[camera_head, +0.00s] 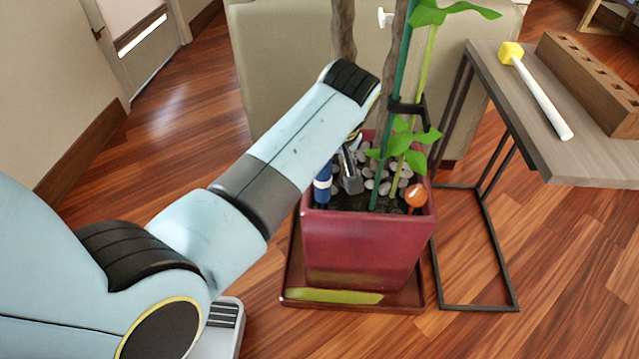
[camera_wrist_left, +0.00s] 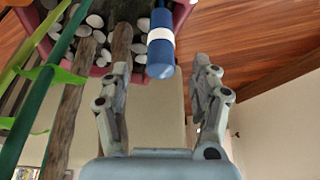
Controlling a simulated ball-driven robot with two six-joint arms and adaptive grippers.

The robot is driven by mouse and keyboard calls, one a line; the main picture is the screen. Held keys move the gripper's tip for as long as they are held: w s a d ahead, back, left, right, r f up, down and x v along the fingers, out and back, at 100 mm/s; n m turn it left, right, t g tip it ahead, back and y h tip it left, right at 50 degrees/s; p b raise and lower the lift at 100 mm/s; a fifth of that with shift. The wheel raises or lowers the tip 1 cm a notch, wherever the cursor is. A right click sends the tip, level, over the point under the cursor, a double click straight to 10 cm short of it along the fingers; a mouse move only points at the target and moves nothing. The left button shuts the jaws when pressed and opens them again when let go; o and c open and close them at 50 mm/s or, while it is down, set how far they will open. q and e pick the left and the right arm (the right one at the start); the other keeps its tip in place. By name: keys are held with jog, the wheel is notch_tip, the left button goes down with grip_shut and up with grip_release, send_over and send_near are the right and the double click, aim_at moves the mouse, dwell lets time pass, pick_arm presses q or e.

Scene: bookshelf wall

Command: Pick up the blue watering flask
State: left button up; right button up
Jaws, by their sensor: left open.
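The blue watering flask (camera_head: 323,186), with a white band, stands in the soil at the left corner of a dark red planter in the head view. In the left wrist view the flask (camera_wrist_left: 160,50) shows at the top middle, in line with the gap between my fingers. My left gripper (camera_head: 349,172) is over the planter, just right of the flask in the head view, partly hidden by my own arm. In the wrist view my left gripper (camera_wrist_left: 162,70) is open, with its fingers spread on either side of the flask's near end. My right gripper is out of view.
The red planter (camera_head: 358,243) holds pebbles, a leafy plant (camera_head: 404,143), stakes, trunks and an orange-topped object (camera_head: 415,195). A side table (camera_head: 510,100) at right bears a yellow-headed mallet (camera_head: 540,92) and a wooden block (camera_head: 590,80). A beige cabinet stands behind.

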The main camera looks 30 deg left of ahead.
aim_at(322, 175)
pick_arm(q)
jog(key=b+x, duration=0.1)
jog(key=x, duration=0.1)
jog(key=b+x, duration=0.1)
jog(key=x, duration=0.2)
jog(key=b+x, duration=0.2)
jog(key=x, duration=0.1)
jog(key=shift+w+a+f, duration=0.15)
jog(key=shift+a, duration=0.25)
jog(key=shift+b+x, duration=0.5)
jog(key=shift+x, duration=0.3)
jog(key=shift+w+a+f, duration=0.1)
jog(key=shift+w, duration=0.15)
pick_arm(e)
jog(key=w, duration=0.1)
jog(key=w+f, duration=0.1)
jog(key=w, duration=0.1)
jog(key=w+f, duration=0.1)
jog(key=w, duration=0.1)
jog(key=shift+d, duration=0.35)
pick_arm(q)
jog(key=shift+c, duration=0.4)
jog(key=c, duration=1.2)
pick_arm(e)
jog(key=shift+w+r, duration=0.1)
